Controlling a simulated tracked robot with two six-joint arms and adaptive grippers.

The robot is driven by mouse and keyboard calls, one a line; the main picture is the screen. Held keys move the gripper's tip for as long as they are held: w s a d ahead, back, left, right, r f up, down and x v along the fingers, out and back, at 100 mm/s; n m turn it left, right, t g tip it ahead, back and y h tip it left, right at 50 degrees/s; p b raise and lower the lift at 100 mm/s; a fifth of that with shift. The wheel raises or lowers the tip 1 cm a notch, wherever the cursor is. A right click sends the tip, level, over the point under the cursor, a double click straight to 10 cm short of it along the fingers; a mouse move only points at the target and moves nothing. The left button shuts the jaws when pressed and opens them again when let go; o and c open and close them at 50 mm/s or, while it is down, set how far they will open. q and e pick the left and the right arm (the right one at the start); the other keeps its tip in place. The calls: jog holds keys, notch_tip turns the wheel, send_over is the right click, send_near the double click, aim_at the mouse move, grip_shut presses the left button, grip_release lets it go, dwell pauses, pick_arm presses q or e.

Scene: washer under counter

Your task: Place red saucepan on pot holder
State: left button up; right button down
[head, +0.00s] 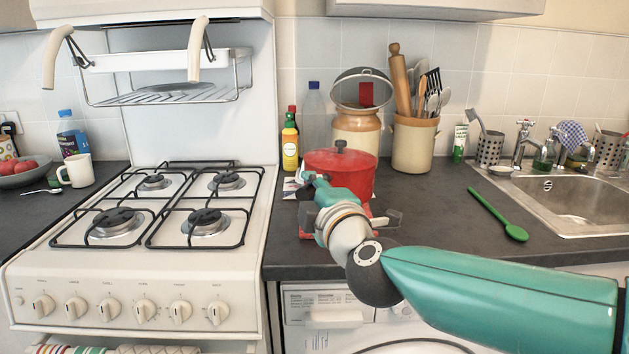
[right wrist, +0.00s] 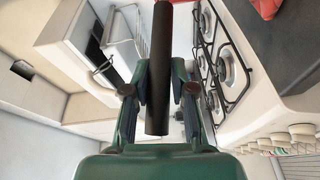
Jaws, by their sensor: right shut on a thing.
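The red saucepan (head: 356,176), with a red lid and dark knob, is over the counter right of the stove. My right gripper (head: 312,182) is in front of it and hides part of its side. In the right wrist view the gripper's fingers (right wrist: 160,92) are closed on a dark cylindrical handle (right wrist: 160,60), which fits the saucepan's handle. Whether the pan touches the counter is hidden. A flat red thing (head: 305,235), maybe the pot holder, shows at the counter below my wrist, mostly covered by my arm. My left gripper is not in view.
A green spoon (head: 497,214) lies right, before the sink (head: 570,200). The gas stove (head: 160,207) is left. Counter between pan and spoon is mostly clear.

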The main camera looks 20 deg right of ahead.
notch_tip(320, 180, down, 5)
jog(key=b, duration=0.3)
jog(key=shift+f, duration=0.2)
jog(key=shift+d, duration=0.1)
jog(key=c, duration=1.2)
grip_release()
jog(key=shift+f, duration=0.35)
jog(key=shift+o, duration=1.1)
jog(key=shift+s, duration=0.1)
jog(key=shift+r, duration=0.1)
